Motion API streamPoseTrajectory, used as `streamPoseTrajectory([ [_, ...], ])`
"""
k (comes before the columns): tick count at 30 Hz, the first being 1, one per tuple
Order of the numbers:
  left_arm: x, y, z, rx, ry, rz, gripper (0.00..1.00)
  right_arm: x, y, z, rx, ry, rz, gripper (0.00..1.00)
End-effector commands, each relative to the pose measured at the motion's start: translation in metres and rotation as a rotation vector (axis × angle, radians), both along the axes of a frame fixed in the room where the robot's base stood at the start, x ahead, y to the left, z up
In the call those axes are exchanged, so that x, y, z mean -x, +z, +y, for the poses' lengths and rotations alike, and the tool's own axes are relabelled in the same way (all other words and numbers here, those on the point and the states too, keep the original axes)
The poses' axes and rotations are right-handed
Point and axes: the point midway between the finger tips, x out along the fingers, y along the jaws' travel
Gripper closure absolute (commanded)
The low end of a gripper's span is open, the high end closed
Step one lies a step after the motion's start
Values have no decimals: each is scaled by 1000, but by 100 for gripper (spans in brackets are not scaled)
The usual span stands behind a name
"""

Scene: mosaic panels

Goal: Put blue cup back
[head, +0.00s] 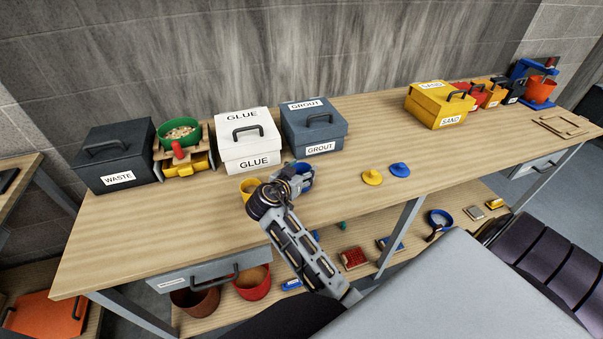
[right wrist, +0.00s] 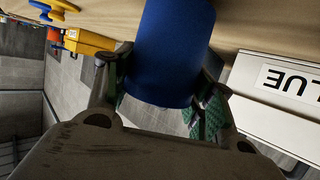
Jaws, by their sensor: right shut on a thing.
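The blue cup (right wrist: 172,55) sits between the fingers of my right gripper (right wrist: 163,90) in the right wrist view, and the fingers are shut on it. In the head view the right gripper (head: 297,178) is over the front of the workbench, in front of the grey GROUT box, and mostly hides the cup (head: 304,169). A yellow cup (head: 250,186) stands just left of the gripper. I cannot tell whether the cup touches the bench. My left gripper is not in view.
The WASTE box (head: 112,160), the green bowl (head: 180,132), the white GLUE box (head: 247,142) and the GROUT box (head: 313,129) line the back. The yellow SAND box (head: 438,105) stands farther right. The bench top (head: 365,130) between GROUT and SAND is clear.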

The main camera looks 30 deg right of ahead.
Motion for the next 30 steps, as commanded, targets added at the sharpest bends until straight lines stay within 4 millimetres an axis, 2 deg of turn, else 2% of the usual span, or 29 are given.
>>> streamPoseTrajectory([
  [3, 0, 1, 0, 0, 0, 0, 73, 0, -7, 0, 1, 0, -1, 75],
  [17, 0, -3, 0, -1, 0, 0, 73, 0, -12, 0, 0, 0, -1, 75],
  [18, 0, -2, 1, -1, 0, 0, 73, 0, -11, 0, 0, 0, -1, 42],
  [21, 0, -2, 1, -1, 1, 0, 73, 0, -11, 0, 0, 0, -1, 29],
  [23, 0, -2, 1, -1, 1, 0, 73, 0, -11, 0, 0, 0, -1, 24],
  [30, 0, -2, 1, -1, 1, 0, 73, 0, -11, 0, 0, 0, 0, 24],
])
